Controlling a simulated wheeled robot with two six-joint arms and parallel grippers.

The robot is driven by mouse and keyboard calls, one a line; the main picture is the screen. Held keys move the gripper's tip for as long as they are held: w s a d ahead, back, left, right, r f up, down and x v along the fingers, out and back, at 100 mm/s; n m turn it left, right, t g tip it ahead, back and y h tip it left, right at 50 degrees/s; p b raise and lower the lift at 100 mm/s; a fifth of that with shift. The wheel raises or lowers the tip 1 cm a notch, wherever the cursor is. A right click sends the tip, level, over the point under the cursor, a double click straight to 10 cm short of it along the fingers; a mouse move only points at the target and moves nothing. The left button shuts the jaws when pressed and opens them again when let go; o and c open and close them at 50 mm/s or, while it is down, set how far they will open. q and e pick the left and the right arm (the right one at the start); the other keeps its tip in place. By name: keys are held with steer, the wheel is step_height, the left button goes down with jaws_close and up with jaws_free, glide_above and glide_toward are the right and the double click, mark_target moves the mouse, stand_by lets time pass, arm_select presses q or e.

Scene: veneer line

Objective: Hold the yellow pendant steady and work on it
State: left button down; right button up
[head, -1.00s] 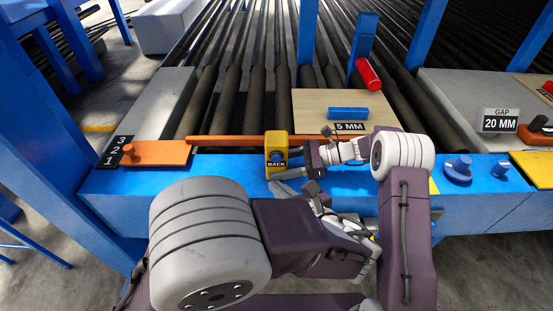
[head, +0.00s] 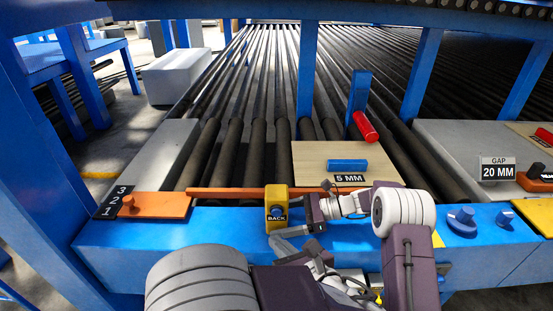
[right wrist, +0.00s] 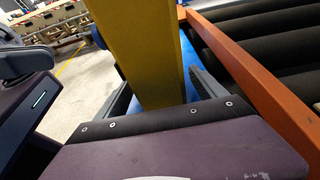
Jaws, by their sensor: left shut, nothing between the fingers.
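The yellow pendant (head: 276,198) stands upright at the front blue beam in the head view, with a BACK label and a blue button on its face. In the right wrist view, its yellow side (right wrist: 150,55) rises between the fingers of my right gripper (right wrist: 160,80).
A blue beam (head: 180,228) runs along the front, with an orange rail (head: 230,193) behind it. A plywood sheet (head: 310,160) carries a blue block (head: 347,165) and a 5 MM label. A red cylinder (head: 365,127) lies behind. Blue knobs (head: 462,220) sit to the right.

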steer(key=v, duration=1.2)
